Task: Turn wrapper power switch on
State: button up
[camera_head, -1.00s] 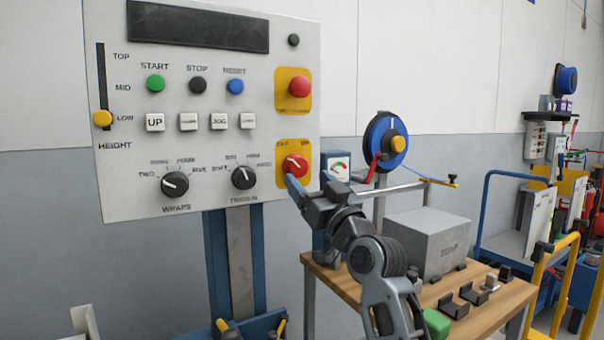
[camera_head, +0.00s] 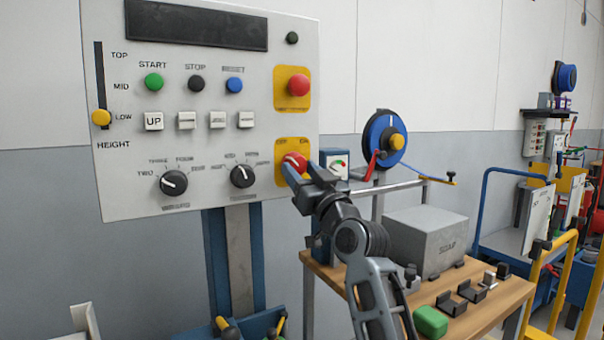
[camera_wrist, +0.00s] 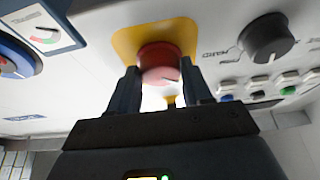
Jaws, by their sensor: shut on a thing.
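The power switch (camera_head: 294,163) is a red rotary knob with a white pointer line on a yellow plate, low on the right of the control panel (camera_head: 215,190). My gripper (camera_head: 296,170) reaches it from the lower right and covers part of it. In the wrist view the knob (camera_wrist: 159,62) sits between the two fingers of my gripper (camera_wrist: 160,88), which are shut on it. The knob is blurred there. The plate's lettering is partly hidden by my gripper, and I cannot read the pointer's setting surely.
A red emergency button (camera_head: 299,85) is above the switch. The tension knob (camera_head: 242,175) is close to its left. A wooden bench (camera_head: 480,318) with a grey box (camera_head: 428,238) and a blue reel (camera_head: 381,140) stands to the right.

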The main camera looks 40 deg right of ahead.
jog(key=c, duration=0.3)
jog(key=shift+c, duration=0.2)
